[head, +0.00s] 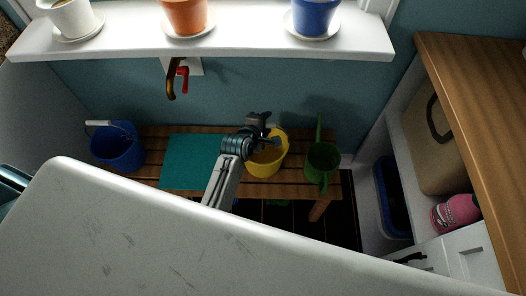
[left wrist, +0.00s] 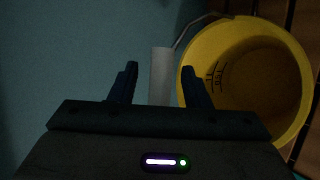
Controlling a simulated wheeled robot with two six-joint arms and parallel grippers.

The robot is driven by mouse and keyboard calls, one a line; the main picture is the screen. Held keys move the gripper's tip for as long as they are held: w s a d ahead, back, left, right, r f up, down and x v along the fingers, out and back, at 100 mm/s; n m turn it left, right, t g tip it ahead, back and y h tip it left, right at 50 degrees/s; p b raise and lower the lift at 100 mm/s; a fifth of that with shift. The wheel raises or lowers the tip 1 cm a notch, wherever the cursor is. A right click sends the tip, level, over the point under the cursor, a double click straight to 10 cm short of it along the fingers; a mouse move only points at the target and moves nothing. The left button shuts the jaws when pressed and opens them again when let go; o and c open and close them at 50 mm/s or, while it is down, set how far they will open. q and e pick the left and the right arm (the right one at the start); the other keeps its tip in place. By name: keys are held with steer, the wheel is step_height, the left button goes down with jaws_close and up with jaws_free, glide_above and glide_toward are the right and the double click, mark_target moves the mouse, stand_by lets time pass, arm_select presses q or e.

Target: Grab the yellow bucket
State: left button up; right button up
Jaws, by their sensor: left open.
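The yellow bucket (head: 264,163) stands on a slatted wooden bench (head: 150,180) against the blue wall. My left gripper (head: 266,126) is above the bucket's upper left side in the head view and hides part of its rim. In the left wrist view the bucket (left wrist: 250,75) shows at the right, its inside dark with small marks on the wall. The left gripper (left wrist: 160,85) is open. Its right finger overlaps the bucket's rim in that picture, and a pale handle grip (left wrist: 162,75) shows between the fingers; contact cannot be told. My right gripper is not in view.
A blue bucket (head: 118,150) and teal mat (head: 190,160) are left of the yellow bucket; a green watering can (head: 322,162) is right. A white shelf with pots (head: 230,42) and a tap (head: 178,78) are above. A white surface (head: 180,245) fills the foreground.

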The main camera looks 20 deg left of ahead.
arm_select(q)
steer(key=shift+w+f, duration=0.15)
steer(key=shift+w, duration=0.15)
steer(key=shift+c, duration=0.4)
jaws_close()
